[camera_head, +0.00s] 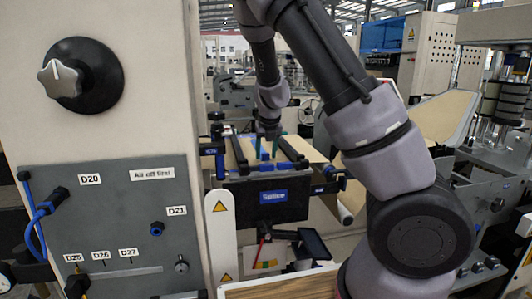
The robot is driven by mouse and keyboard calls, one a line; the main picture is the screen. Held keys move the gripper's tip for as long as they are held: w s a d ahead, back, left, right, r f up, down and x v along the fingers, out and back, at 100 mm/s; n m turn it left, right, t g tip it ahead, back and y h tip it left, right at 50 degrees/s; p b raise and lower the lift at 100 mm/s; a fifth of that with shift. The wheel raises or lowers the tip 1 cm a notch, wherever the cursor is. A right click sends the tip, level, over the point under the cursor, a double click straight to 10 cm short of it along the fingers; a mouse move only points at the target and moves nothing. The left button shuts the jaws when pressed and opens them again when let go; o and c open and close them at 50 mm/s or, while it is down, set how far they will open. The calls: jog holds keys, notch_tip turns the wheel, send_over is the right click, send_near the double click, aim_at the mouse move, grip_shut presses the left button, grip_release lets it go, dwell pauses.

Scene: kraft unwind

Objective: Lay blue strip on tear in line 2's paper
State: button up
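My gripper (268,136) hangs from my arm over the splice table in the middle of the view, pointing down. It is small and far off; teal and blue bits show around its fingertips, and I cannot tell whether it is open or shut. A small patch of blue (265,156) shows just below it, possibly the blue strip; I cannot tell whether it is held or lies on the paper. Brown kraft paper (304,149) lies across the table. No tear can be made out, and part of the paper is hidden behind my gripper and the dark bars.
The splice table has a dark front with a blue "Splice" label (273,196) and two dark bars (291,147) along it. A grey panel (115,225) with labels, a knob and a blue cable stands close on the left. Machine frames and paper webs fill the right.

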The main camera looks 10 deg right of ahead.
dwell(0.3)
jog(key=v, duration=1)
jog(key=s+d+r+n+t, duration=0.1)
jog(key=s+r+n, duration=0.3)
jog(key=s+n, duration=0.4)
jog(key=s+d+r+n+t+y, duration=0.1)
jog(key=s+d+r+n, duration=0.2)
jog(key=n, duration=1)
jog(key=s+d+r+n+y, duration=0.1)
jog(key=s+r+n, duration=0.5)
jog(key=s+n, duration=0.5)
jog(key=s, duration=0.3)
jog(key=shift+d+r+t, duration=0.4)
